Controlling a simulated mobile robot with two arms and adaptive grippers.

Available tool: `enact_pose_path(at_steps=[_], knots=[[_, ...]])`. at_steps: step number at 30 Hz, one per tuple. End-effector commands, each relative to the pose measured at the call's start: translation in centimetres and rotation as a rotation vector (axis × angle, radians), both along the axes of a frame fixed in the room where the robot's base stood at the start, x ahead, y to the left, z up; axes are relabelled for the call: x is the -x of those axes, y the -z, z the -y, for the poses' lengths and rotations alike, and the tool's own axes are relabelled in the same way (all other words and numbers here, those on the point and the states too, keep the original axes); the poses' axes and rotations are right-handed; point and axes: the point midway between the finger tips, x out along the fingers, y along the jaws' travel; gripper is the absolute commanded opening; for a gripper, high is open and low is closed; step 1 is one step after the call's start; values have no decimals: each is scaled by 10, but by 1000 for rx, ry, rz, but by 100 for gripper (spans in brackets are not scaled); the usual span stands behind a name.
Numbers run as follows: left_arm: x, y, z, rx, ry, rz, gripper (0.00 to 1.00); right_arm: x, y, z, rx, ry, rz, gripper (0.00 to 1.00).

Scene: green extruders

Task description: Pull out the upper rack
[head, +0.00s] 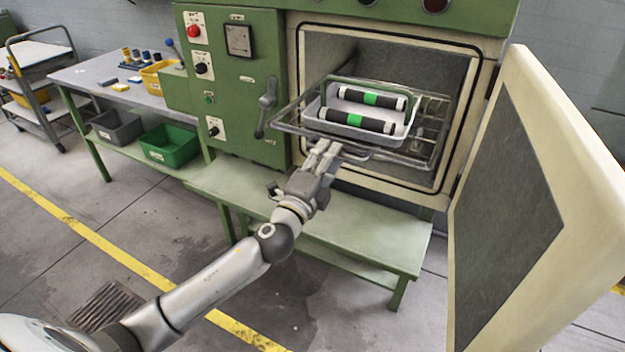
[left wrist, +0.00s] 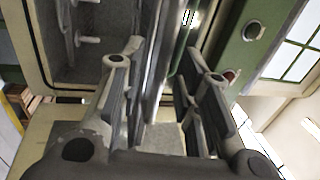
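The upper rack (head: 288,116) is a wire rack that sticks out of the front of the open green oven. A light grey tray (head: 350,131) sits on it and carries two dark cylinders (head: 357,121) with white and green bands. My left gripper (head: 323,152) is at the rack's front edge, just below the tray. In the left wrist view, its two fingers (left wrist: 160,58) stand apart, with metal bars running up between and beyond them. I cannot tell whether the fingers touch the rack. My right gripper is not in view.
The oven door (head: 555,200) stands wide open on the right. A lower rack (head: 425,150) shows partly inside the oven. A green bench (head: 370,240) stands below the opening. A side table (head: 105,75) with bins underneath is at the left. The floor in front is clear.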

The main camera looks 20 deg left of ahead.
Motion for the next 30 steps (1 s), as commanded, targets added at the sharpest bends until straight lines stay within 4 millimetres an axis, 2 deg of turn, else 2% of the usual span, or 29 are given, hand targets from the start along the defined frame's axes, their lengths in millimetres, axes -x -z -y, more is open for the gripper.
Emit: enact_pose_path(at_steps=[6,15,21,30], knots=[[37,9,-1,1,0,-3,31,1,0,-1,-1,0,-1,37],[78,16,-3,1,0,-3,31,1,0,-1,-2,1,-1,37],[91,18,-4,0,-1,-1,31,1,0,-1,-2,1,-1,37],[94,18,-3,-1,0,0,31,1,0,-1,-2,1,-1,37]])
